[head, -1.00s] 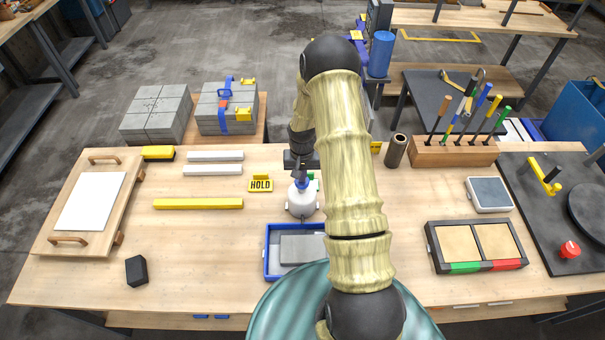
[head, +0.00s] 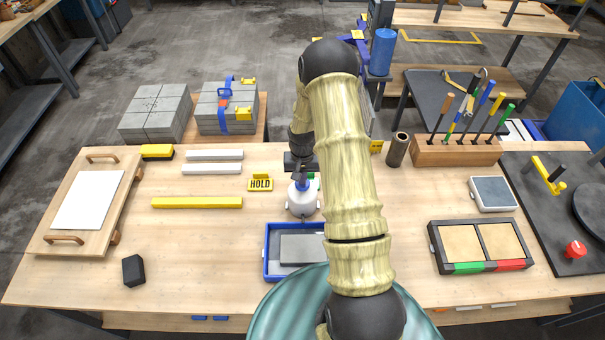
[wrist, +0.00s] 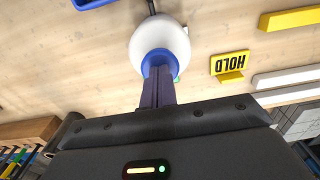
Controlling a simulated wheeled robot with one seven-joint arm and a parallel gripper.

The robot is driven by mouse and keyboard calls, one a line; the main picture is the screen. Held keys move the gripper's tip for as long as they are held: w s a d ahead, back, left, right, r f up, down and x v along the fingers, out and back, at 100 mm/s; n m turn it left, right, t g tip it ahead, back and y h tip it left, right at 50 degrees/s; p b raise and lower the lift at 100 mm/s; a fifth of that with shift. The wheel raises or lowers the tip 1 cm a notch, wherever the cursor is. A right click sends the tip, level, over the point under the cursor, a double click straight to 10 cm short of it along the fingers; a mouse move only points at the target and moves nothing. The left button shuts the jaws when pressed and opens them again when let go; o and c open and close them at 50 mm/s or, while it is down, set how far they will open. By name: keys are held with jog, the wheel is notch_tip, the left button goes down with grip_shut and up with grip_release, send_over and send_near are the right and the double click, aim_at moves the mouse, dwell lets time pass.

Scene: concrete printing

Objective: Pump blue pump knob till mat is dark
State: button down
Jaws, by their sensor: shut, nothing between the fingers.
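The white pump bottle (head: 303,203) stands upright on the bench behind the blue tray. Its blue knob (head: 303,184) is on top, directly under my gripper (head: 301,176). In the wrist view the shut fingers (wrist: 157,88) point at the blue knob (wrist: 158,60) on the white bottle (wrist: 160,38); they overlap it, and I cannot tell whether they touch. The blue-rimmed tray (head: 267,258) in front of the bottle holds a grey mat (head: 302,248). My arm hides the tray's right side and part of the mat.
A yellow HOLD sign (head: 260,184) stands just left of the bottle. White bars (head: 212,168) and a yellow bar (head: 197,203) lie further left. A dark tube (head: 397,150) and a wooden tool block (head: 456,151) stand to the right.

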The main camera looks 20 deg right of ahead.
notch_tip(320, 180, up, 4)
jog(key=shift+f+p, duration=0.15)
jog(key=shift+p, duration=1.05)
notch_tip(320, 180, up, 10)
jog(key=b, duration=0.3)
jog(key=shift+b, duration=0.4)
jog(key=shift+w, duration=0.15)
jog(key=shift+s, duration=0.2)
